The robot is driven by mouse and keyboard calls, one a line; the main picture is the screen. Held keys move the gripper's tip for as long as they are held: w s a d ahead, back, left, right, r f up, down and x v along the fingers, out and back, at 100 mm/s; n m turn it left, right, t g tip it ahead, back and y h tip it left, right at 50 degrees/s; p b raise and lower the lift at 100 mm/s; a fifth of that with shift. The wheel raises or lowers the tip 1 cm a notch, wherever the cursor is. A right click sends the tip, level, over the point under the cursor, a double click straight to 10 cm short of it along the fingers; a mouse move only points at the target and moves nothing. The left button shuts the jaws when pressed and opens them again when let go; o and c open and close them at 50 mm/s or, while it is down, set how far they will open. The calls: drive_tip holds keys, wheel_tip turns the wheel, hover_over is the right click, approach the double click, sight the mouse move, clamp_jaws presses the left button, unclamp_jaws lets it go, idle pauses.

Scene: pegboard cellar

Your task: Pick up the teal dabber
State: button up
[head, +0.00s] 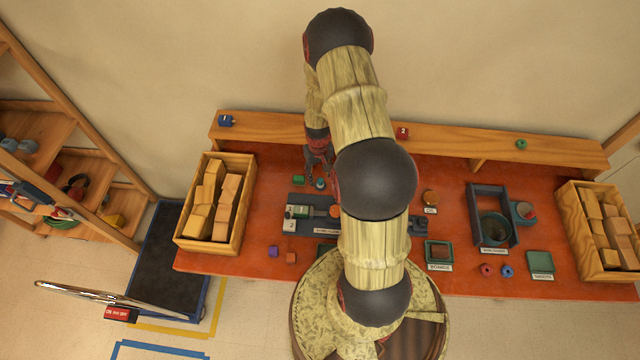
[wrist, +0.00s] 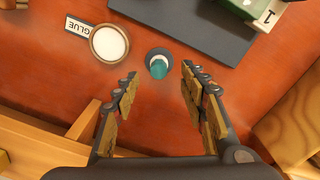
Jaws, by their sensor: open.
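The teal dabber (wrist: 158,68) stands in the wrist view as a small rounded teal top with a white band on a dark round base, on the red-orange table. It also shows in the head view as a small teal spot (head: 320,183) just below my gripper (head: 319,160). In the wrist view my gripper (wrist: 159,80) is open and empty, its two fingers spread to either side of the dabber in the picture. The dabber appears just beyond the fingertips, not between the pads. I cannot tell the exact height gap.
A round pot of white glue (wrist: 109,42) with a GLUE label stands close left of the dabber in the wrist view. A dark tray (wrist: 195,25) lies beyond. A wooden shelf (head: 265,133) runs along the table's back; a block crate (head: 238,240) stands left.

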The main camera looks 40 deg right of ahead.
sight(320, 180)
drive_tip(key=f, duration=0.1)
drive_tip(key=f+b, duration=0.1)
drive_tip(key=f, duration=0.2)
drive_tip(key=shift+s+f+b, duration=0.1)
drive_tip(key=shift+s+b, duration=0.15)
drive_tip(key=shift+b, duration=0.05)
drive_tip(key=shift+c, duration=1.2)
drive_tip(key=c, duration=0.7)
drive_tip(key=shift+c, duration=0.2)
drive_tip(key=shift+r, duration=0.2)
